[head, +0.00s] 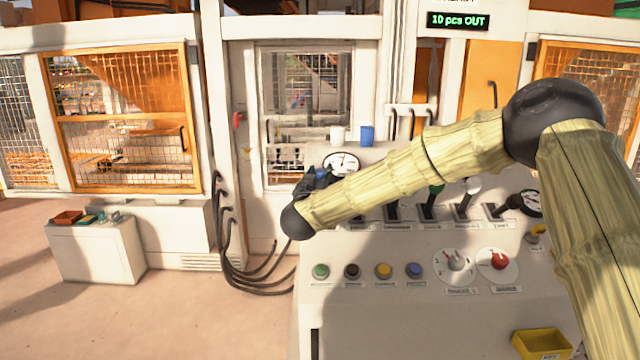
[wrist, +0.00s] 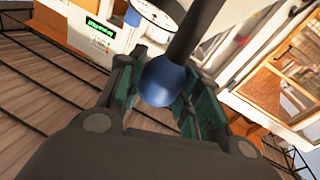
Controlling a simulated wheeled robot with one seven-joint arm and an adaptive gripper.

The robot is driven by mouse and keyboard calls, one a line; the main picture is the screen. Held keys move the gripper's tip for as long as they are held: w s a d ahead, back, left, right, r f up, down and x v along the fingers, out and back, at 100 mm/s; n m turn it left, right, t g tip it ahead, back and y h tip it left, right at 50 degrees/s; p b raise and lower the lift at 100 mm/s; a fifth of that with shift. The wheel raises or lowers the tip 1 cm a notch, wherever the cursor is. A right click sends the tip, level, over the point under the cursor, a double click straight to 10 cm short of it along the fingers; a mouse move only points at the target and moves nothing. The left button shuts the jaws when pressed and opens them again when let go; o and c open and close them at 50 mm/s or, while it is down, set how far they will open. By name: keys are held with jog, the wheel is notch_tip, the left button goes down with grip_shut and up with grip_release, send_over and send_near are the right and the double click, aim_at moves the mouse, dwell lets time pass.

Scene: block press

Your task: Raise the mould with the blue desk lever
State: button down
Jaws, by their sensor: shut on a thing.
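The blue lever has a round blue knob on a dark shaft; the knob (wrist: 162,84) sits between the finger pads in the wrist view. My gripper (wrist: 165,92) is shut on this knob. In the head view my gripper (head: 313,183) is at the left end of the desk's lever row, and a bit of the blue knob (head: 321,174) shows among its dark fingers. My wrist hides the lever's lower part. A caged window (head: 303,105) stands behind the desk; I cannot make out the mould behind its mesh.
Several other levers, including a green one (head: 435,192) and a white one (head: 472,188), stand to the right under my forearm. A gauge (head: 341,158), a blue cup (head: 367,134) and a white cup (head: 337,134) are just behind. Buttons and two dials (head: 498,262) are on the front.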

jog(key=shift+s+f+m+t+h+b, duration=0.2)
jog(key=shift+s+t+b, duration=0.4)
jog(key=shift+b, duration=0.7)
jog(key=shift+s+f+m+t+h+b, duration=0.2)
jog(key=shift+s+t+b, duration=0.35)
jog(key=shift+b, duration=0.8)
jog(key=shift+s+f+m+t+h+b, duration=0.1)
jog(key=shift+s+f+t+b, duration=0.2)
jog(key=shift+s+b, duration=0.75)
jog(key=shift+w+r, duration=0.1)
jog(key=shift+w, duration=0.15)
jog(key=c, duration=1)
grip_release()
jog(key=shift+o, duration=0.2)
jog(key=v, duration=1.2)
